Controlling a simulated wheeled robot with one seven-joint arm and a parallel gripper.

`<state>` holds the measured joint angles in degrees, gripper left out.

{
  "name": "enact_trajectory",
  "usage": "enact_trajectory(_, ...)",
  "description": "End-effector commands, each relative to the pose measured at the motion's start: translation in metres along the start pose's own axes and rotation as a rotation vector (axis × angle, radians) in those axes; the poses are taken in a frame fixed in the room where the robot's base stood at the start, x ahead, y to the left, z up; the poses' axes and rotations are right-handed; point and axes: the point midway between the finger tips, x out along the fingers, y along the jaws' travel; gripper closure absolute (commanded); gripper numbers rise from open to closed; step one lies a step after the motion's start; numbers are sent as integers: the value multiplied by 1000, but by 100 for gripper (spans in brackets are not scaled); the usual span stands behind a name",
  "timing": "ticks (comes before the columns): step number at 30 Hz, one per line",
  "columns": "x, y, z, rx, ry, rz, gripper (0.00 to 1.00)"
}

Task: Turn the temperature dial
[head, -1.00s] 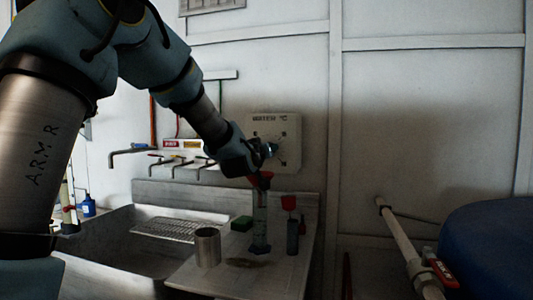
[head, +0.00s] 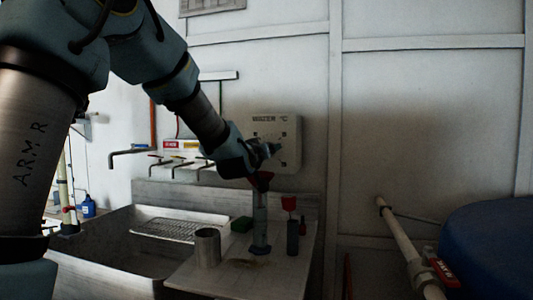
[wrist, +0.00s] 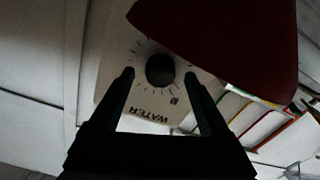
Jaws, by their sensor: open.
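The temperature dial (wrist: 160,69) is a dark round knob with tick marks around it. It sits on a pale wall panel (head: 291,127) marked "WATER °C"; the panel also shows in the wrist view (wrist: 112,68), with its lettering upside down. In the head view the dial is hidden behind my gripper (head: 274,149). My gripper is open and in front of the panel. In the wrist view its two fingertips (wrist: 159,74) appear on either side of the dial, with a gap on both sides. I cannot tell how far they are from the panel.
A large dark red shape (wrist: 230,35) covers the upper right of the wrist view.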

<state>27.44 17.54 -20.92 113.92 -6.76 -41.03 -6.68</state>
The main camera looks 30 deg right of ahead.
Motion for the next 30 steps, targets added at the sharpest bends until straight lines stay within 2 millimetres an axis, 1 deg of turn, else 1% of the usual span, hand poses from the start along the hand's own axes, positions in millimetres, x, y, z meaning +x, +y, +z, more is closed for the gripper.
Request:
enact_trajectory(1, -10, -1, 2, 3, 2, 0, 19)
enact_trajectory(6, -44, -1, 2, 3, 2, -1, 19)
enact_trajectory(9, -61, -1, 1, 2, 2, -1, 19)
enact_trajectory(13, -79, -1, 1, 1, 1, -2, 19)
enact_trajectory(16, -87, -1, 1, 1, 0, -1, 19)
enact_trajectory(19, -91, -1, 1, 0, -1, -1, 19)
enact_trajectory(30, -92, -1, 1, -1, -1, -1, 19)
